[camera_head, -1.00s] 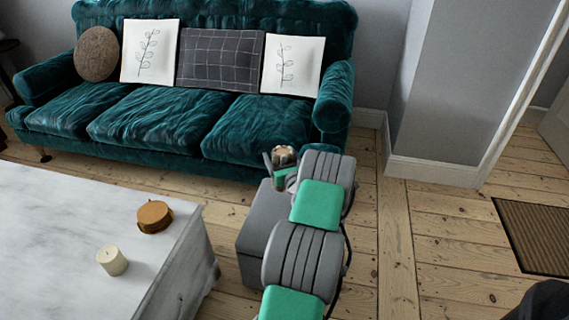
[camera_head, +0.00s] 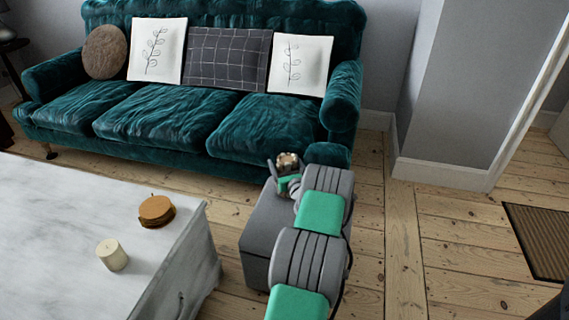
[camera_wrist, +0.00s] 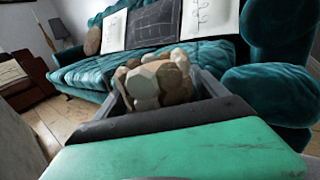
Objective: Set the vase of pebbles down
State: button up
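The vase of pebbles (camera_head: 288,161) shows just beyond my wrist, with brown and cream stones at its top. In the wrist view the pebbles (camera_wrist: 155,82) sit between my two grey fingers, and the vase's lower part is hidden by my gripper. My gripper (camera_head: 282,176) appears shut around the vase, which looks upright. It is at the far end of the grey box (camera_head: 262,225) in the head view. My arm covers part of the box, and I cannot tell whether the vase's base touches it.
A white marble-topped table (camera_head: 60,225) stands at left with a cream candle (camera_head: 112,256) and a round orange-brown object (camera_head: 156,211). A teal sofa (camera_head: 165,125) with cushions is behind. Bare floor (camera_head: 400,240) lies to the right, with a brown mat (camera_head: 540,240).

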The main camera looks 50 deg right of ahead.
jog(key=o, duration=0.4)
jog(key=shift+c, duration=0.2)
jog(key=p+v, duration=0.2)
jog(key=v, duration=1)
jog(key=shift+r+p, duration=0.25)
jog(key=shift+p, duration=0.1)
